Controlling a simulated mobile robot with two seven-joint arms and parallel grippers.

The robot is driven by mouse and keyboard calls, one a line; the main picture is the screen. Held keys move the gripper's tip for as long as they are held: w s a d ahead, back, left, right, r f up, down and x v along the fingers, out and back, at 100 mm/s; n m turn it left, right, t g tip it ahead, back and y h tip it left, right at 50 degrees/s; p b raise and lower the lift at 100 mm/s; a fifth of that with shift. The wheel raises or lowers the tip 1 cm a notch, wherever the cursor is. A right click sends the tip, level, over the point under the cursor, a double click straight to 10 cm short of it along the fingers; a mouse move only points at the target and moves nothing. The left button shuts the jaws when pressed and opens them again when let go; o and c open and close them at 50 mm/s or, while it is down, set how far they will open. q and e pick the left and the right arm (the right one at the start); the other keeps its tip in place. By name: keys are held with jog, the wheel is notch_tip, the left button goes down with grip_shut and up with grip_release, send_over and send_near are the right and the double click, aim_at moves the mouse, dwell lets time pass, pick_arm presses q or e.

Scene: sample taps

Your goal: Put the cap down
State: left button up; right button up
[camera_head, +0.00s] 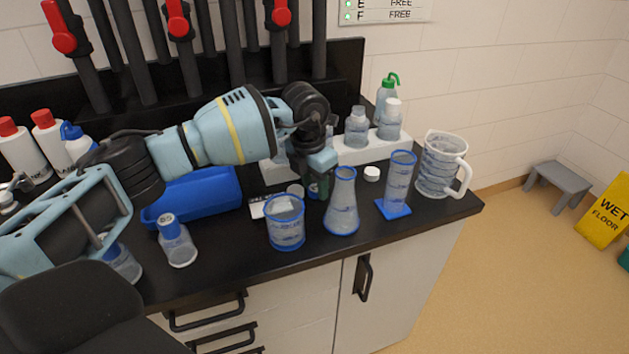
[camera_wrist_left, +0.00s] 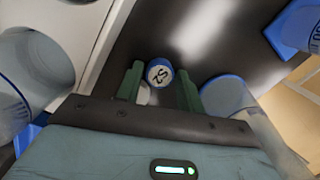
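A cap (camera_wrist_left: 159,73) with a blue rim and the label S2 sits between the two green fingers of my left gripper in the left wrist view, its top facing the camera. The left gripper (camera_head: 319,188) points down, low over the counter, behind the blue-rimmed beaker (camera_head: 286,225) and left of the flask (camera_head: 342,205) in the head view. The fingers close in on both sides of the cap; its underside is hidden. A white round thing (camera_head: 296,190) shows just left of the gripper. My right gripper is not in view.
A small white cap (camera_head: 372,173) lies right of the flask, beside a measuring cylinder (camera_head: 398,182). A jug (camera_head: 441,165) stands near the right end. A white rack (camera_head: 365,152) with bottles is behind.

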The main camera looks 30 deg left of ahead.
aim_at(310, 190)
pick_arm(q)
jog(key=shift+o, duration=1.1)
jog(key=shift+r, duration=0.2)
notch_tip(310, 190, up, 12)
jog(key=s, duration=0.1)
jog(key=shift+a+r, duration=0.25)
jog(key=shift+s, duration=0.1)
